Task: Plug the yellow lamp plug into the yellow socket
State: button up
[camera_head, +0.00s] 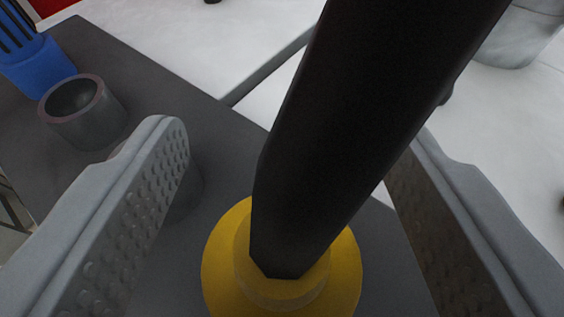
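A yellow round piece (222,268) with a raised inner ring is at the bottom middle, over a dark grey surface. A thick black bar or cable (345,130) rises from its middle toward the camera and leaves at the top edge. I cannot tell whether the yellow piece is the plug, the socket, or both together. My gripper (295,150) is open, with one ribbed grey finger on each side of the black part. A gap shows on the left; on the right the black part overlaps the view toward the finger. The lamp is not identifiable.
A grey hollow cylinder (98,130) stands on the dark grey surface (150,85) at left. A blue holder (42,68) with dark slats is at the far left. White surfaces (190,35) lie behind, and a grey rounded object (515,38) is at the top right.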

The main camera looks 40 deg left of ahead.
jog(key=v, duration=1.7)
jog(key=shift+d, duration=0.2)
jog(key=shift+s+r, duration=0.1)
jog(key=shift+r, duration=0.05)
notch_tip(320, 180, up, 10)
dwell(1.7)
